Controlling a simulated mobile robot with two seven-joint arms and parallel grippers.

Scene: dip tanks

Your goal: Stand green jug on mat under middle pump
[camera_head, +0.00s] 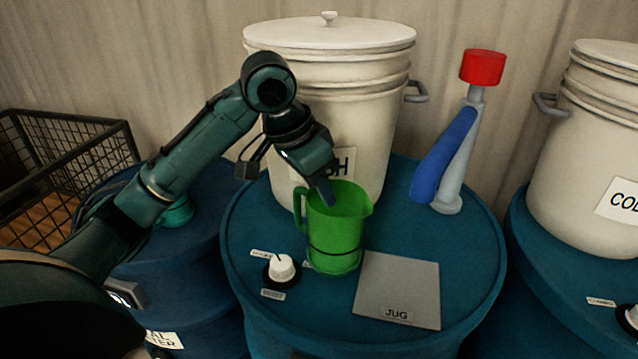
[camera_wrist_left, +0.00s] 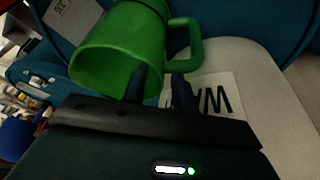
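The green jug (camera_head: 338,235) appears upright on the blue drum top, left of and behind the grey mat (camera_head: 410,283) marked JUG. Its handle points left in the head view. The jug also shows in the left wrist view (camera_wrist_left: 110,42), mouth towards the camera. My left gripper (camera_head: 328,192) is at the jug's rim near the handle. In the left wrist view its fingers (camera_wrist_left: 160,82) are apart, one over the mouth and one outside, with the rim between them. The middle pump (camera_head: 456,150), with blue lever and red top, stands behind the mat. My right gripper is not in view.
A white lidded bucket (camera_head: 385,110) stands behind the jug. A white knob (camera_head: 282,267) is left of the jug. Another bucket (camera_head: 590,150) stands on the drum at right. A black wire basket (camera_head: 50,185) is at far left. The mat is bare.

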